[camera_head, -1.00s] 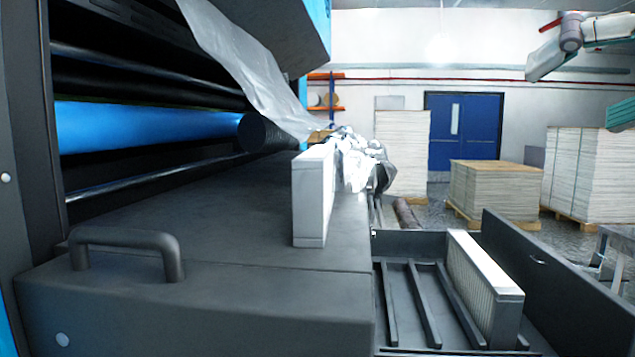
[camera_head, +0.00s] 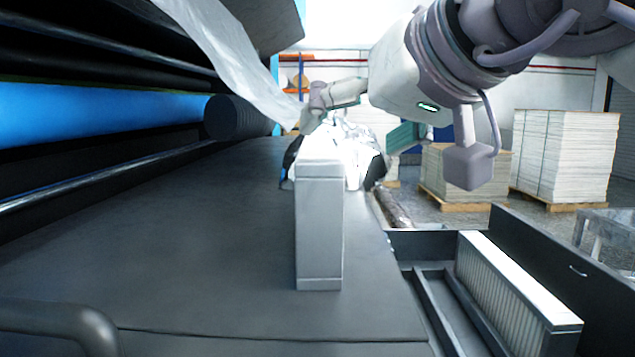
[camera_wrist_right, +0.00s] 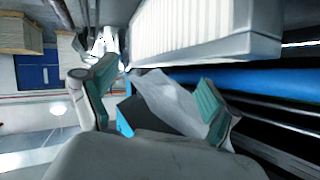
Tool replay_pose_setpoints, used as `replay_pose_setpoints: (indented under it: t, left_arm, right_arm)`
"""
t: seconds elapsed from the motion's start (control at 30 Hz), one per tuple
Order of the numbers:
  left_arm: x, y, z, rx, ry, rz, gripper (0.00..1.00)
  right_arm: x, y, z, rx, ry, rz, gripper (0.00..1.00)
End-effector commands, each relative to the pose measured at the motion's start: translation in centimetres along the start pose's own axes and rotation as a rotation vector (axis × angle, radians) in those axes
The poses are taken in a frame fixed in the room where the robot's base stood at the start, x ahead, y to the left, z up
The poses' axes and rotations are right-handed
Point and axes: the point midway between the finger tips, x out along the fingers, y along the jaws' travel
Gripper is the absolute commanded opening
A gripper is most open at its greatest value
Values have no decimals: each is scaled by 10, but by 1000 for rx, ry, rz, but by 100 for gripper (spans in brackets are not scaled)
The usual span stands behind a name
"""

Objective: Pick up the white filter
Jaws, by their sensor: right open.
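A white filter (camera_head: 320,225) stands upright on the dark machine top (camera_head: 190,240), its narrow end facing me in the head view. In the right wrist view the filter (camera_wrist_right: 210,30) fills the upper part, with its pleated side showing. My right gripper (camera_head: 362,118) is open and empty at the filter's upper far end in the head view. In the right wrist view its green-padded fingers (camera_wrist_right: 155,100) are spread just below the filter in the picture. I cannot tell whether they touch it. A second white filter (camera_head: 515,290) stands in the drawer at right. My left gripper is not in view.
A crumpled shiny plastic heap (camera_head: 355,155) lies behind the filter. A clear film sheet (camera_head: 225,55) hangs from the machine near a blue roller (camera_head: 100,115). The open drawer (camera_head: 555,255) is at right. Pallet stacks (camera_head: 565,150) stand farther back.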

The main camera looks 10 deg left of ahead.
Motion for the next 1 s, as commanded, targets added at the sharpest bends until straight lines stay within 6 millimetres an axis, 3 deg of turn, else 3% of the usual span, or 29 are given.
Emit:
replay_pose_setpoints:
  t: [0.17, 0.33, 0.6, 0.9, 1.0]
  left_arm:
    - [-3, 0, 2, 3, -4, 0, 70]
    - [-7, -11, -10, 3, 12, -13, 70]
    - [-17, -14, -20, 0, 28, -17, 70]
    - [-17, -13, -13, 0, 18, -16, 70]
    - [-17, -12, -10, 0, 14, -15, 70]
  right_arm:
    - [21, 0, -1, 1, 0, 0, 88]
    - [33, -2, -3, 0, -2, 1, 88]
    - [70, -5, -5, 1, -2, -1, 88]
    - [75, -4, -4, 0, 0, 0, 88]
    - [75, -4, -4, 0, 0, 0, 71]
